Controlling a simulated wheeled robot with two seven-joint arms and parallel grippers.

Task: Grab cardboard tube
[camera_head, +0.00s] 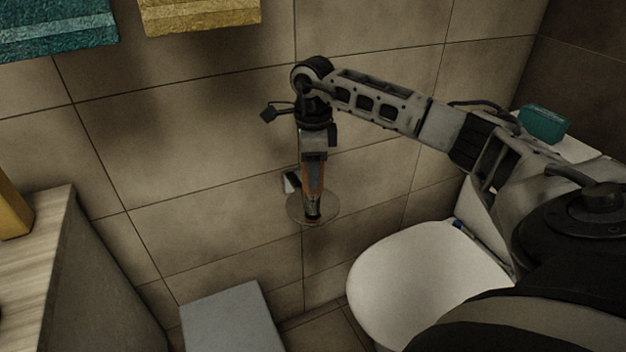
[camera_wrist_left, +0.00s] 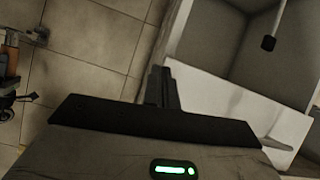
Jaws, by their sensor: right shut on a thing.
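My right gripper (camera_head: 313,212) reaches down in front of the tiled wall, beside a small wall holder (camera_head: 291,183). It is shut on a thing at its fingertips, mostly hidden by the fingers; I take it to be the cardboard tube. A thin, round, brownish disc shape (camera_head: 296,210) shows around the fingertips; I cannot tell whether it is part of the tube or of the holder. My left gripper (camera_wrist_left: 163,88) shows only in the left wrist view, its fingers close together with nothing seen between them.
A white toilet (camera_head: 420,275) stands at the lower right, with a teal box (camera_head: 543,124) behind it. A grey box-like block (camera_head: 230,318) is at the bottom. A wooden-topped cabinet (camera_head: 40,250) is on the left. Teal (camera_head: 55,30) and yellow (camera_head: 200,15) towels hang above.

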